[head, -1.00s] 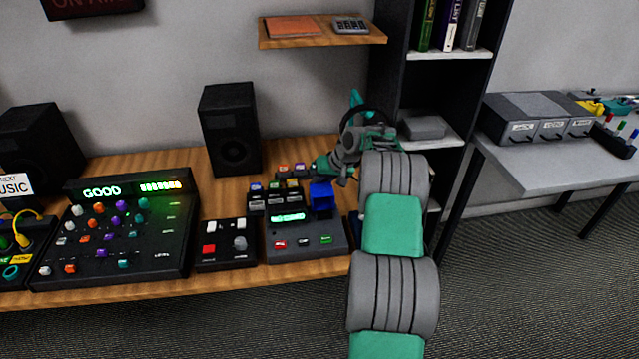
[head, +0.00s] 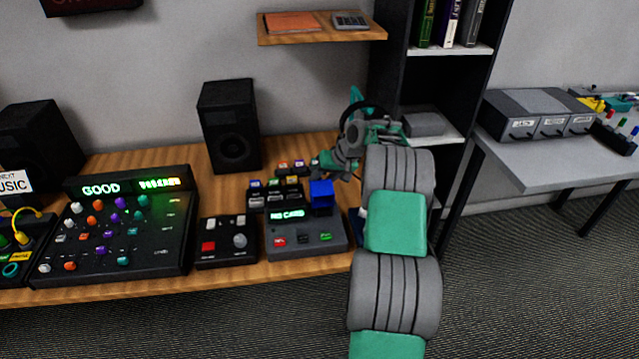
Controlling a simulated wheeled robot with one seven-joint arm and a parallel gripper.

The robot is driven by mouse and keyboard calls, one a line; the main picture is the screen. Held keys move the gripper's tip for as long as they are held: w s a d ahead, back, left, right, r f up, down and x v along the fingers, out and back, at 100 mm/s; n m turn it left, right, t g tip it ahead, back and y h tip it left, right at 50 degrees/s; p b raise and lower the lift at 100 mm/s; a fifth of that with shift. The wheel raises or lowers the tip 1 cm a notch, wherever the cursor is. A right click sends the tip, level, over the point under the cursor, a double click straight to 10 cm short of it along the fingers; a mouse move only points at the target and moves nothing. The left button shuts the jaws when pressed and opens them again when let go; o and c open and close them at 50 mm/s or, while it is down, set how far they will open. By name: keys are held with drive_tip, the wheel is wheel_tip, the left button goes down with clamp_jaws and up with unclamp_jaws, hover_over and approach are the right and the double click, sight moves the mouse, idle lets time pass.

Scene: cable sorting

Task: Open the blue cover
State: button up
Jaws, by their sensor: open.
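The blue cover (head: 321,193) is at the back right corner of a dark grey device (head: 305,236) on the wooden desk. It looks like a small raised blue box, with a lighter top face and a darker front. Its hinge and anything under it are hidden. My gripper (head: 321,164) is open, just behind and above the cover in the picture. It appears apart from the cover, and its fingers are small and partly unclear. The device's display reads "NO CARD".
Small coloured cartridges in a black rack (head: 277,195) stand left of the cover. A black speaker (head: 229,126) stands behind them. A switch box (head: 226,242) and a mixer (head: 115,230) are further left. A dark shelf unit (head: 392,70) stands behind my arm.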

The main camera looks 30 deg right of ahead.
drive_tip(key=v, duration=0.5)
drive_tip(key=shift+s+r, duration=0.2)
drive_tip(key=shift+s, duration=0.1)
